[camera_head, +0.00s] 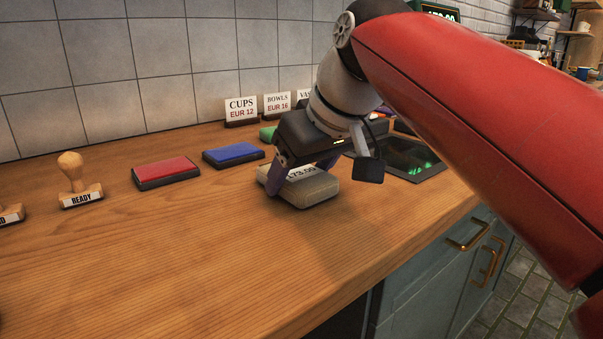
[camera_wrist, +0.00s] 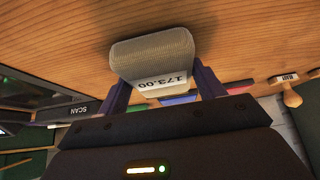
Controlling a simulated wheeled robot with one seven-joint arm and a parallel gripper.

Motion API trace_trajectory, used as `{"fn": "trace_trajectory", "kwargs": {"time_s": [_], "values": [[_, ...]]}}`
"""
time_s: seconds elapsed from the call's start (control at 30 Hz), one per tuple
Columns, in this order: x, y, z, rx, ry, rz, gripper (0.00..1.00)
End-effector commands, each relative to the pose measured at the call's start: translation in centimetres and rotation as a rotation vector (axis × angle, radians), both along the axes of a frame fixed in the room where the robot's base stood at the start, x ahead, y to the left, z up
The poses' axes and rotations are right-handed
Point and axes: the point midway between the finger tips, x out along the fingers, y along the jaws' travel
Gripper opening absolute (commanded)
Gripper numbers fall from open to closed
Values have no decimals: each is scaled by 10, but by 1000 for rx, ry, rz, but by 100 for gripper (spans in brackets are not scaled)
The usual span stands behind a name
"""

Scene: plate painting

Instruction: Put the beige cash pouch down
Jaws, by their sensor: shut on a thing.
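The beige cash pouch (camera_head: 308,189) has a white label reading 173.00 and is at the wooden counter (camera_head: 190,240), right of the blue ink pad. My gripper (camera_head: 285,180) is shut on it, with a purple finger showing at its left side. In the wrist view the pouch (camera_wrist: 153,55) sits between the two purple fingers of my gripper (camera_wrist: 158,85). A shadow lies on the counter beside it. I cannot tell whether its underside touches the wood.
A red ink pad (camera_head: 166,172), a blue ink pad (camera_head: 233,154) and a READY stamp (camera_head: 78,182) stand to the left. A green pad (camera_head: 268,134) and price signs (camera_head: 241,108) are behind. A dark scan tray (camera_head: 412,158) is to the right. The front counter is clear.

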Motion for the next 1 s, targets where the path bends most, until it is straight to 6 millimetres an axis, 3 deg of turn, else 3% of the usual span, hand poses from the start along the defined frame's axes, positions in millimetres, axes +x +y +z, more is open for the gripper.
{"fn": "trace_trajectory", "kwargs": {"time_s": [0.27,0.3,0.43,0.77,1.0], "values": [[0,0,-3,1,-1,0,35],[0,0,-2,0,0,0,72],[0,0,-2,0,0,0,89],[0,0,2,1,-1,0,90],[-15,-10,33,2,-5,-1,90]]}}
